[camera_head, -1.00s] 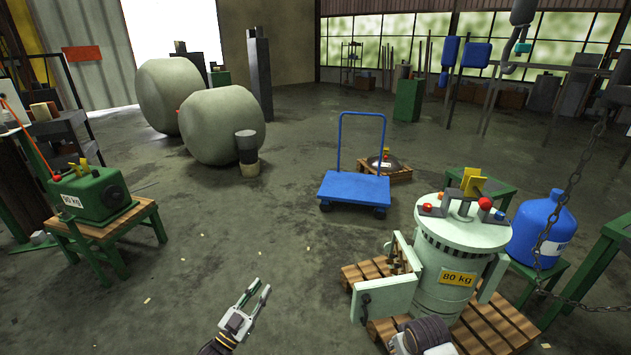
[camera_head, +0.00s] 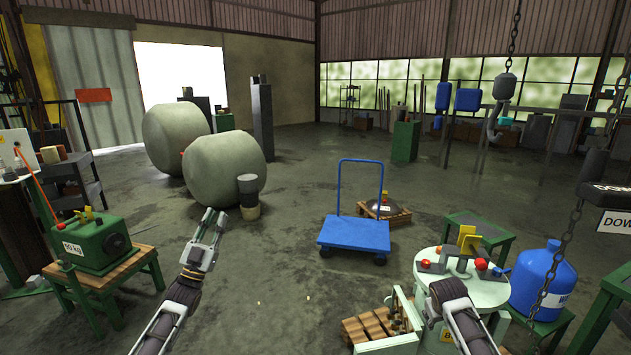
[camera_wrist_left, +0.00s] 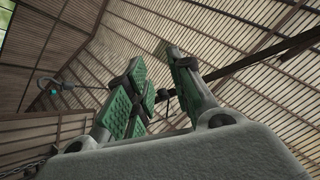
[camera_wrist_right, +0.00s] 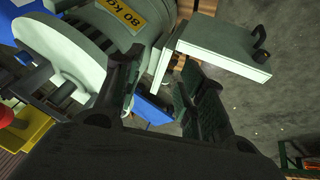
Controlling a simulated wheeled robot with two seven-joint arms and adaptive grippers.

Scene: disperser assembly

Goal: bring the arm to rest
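My left gripper (camera_head: 213,220) is raised over bare floor at the left middle of the head view, pointing away from me. Its fingers are apart with nothing between them in the left wrist view (camera_wrist_left: 156,75). My right arm comes in at the lower right of the head view, in front of the pale-green 80 kg machine (camera_head: 482,291); its fingers cannot be made out there. In the right wrist view my right gripper (camera_wrist_right: 160,75) has its fingers apart and empty, with the machine (camera_wrist_right: 150,40) beyond them.
A green 90 kg machine (camera_head: 92,240) sits on a stand at the left. A blue cart (camera_head: 355,233) stands mid-floor. A blue jug (camera_head: 542,283), a hanging chain (camera_head: 568,240) and a DOWN sign (camera_head: 613,222) are at the right. Open floor lies between the cart and the left stand.

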